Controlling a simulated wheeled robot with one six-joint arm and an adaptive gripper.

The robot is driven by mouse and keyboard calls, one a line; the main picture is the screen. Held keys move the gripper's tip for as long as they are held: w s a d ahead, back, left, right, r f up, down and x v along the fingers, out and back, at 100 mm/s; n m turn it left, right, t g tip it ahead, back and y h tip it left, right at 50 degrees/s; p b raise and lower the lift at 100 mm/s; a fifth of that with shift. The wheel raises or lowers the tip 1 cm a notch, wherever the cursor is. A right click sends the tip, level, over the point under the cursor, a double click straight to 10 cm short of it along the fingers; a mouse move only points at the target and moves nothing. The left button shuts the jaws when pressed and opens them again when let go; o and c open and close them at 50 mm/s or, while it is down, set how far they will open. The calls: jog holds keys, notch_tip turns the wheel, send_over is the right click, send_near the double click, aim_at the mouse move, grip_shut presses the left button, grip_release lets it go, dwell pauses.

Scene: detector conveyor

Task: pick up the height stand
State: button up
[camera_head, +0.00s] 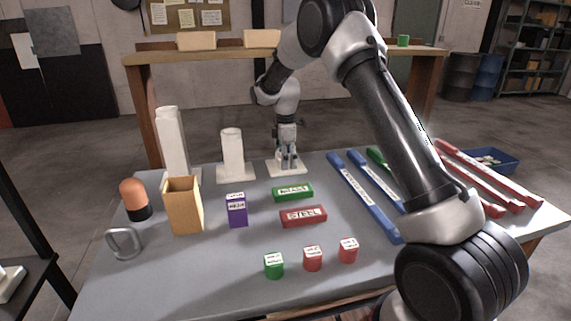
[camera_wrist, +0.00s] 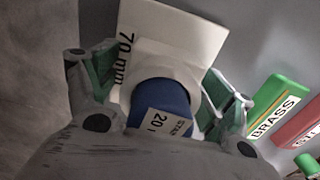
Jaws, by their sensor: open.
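Three white height stands are in a row at the back of the grey table in the head view: a tall one (camera_head: 172,145), a medium one (camera_head: 232,155) and a short one with a square base (camera_head: 273,169). My gripper (camera_head: 287,156) points down over the short stand and hides most of it. In the wrist view the same stand (camera_wrist: 187,28) shows a white plate marked "70 mm" and a blue part (camera_wrist: 172,97) with a label reading "20" and "STAND". My gripper (camera_wrist: 158,92) is open, with its fingers on either side of the stand; contact cannot be told.
A green BRASS block (camera_head: 292,192), a red STEEL block (camera_head: 303,216) and a purple box (camera_head: 236,211) lie in front. A wooden box (camera_head: 183,206) and the medium stand are to the left. Blue bars (camera_head: 368,200) lie right. Small labelled cylinders (camera_head: 312,259) stand near the front.

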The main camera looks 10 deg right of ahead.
jog(key=shift+r, duration=0.1)
jog(key=c, duration=1.3)
jog(key=shift+o, duration=0.2)
